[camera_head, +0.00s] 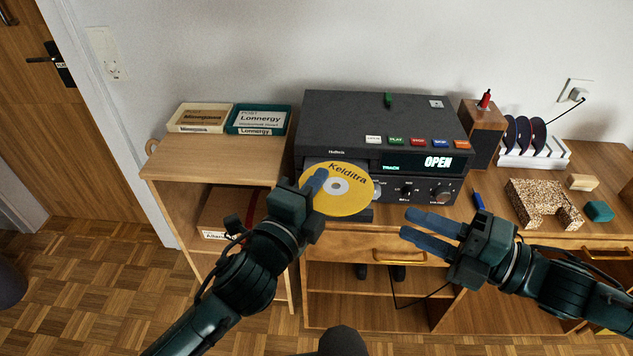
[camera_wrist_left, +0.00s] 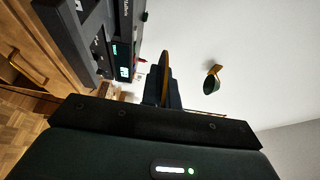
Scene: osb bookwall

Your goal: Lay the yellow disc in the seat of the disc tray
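The yellow disc (camera_head: 345,205), labelled "Kelditra", is held in front of the left part of the black player. My left gripper (camera_head: 318,182) is shut on its left edge. In the left wrist view the disc (camera_wrist_left: 166,72) shows edge-on between the fingers. The disc tray (camera_head: 366,214) sticks out of the player and is mostly hidden behind the disc in the head view. The left wrist view shows the tray (camera_wrist_left: 75,35) apart from the disc; its seat cannot be made out. My right gripper (camera_head: 404,224) is open and empty before the cabinet front.
The player (camera_head: 385,115) shows "OPEN" and has several coloured buttons on top. A wooden speaker (camera_head: 482,130), a white rack of dark discs (camera_head: 535,155) and a speckled block (camera_head: 543,203) stand to the right. Two boxed cases (camera_head: 200,118) lie on the left shelf.

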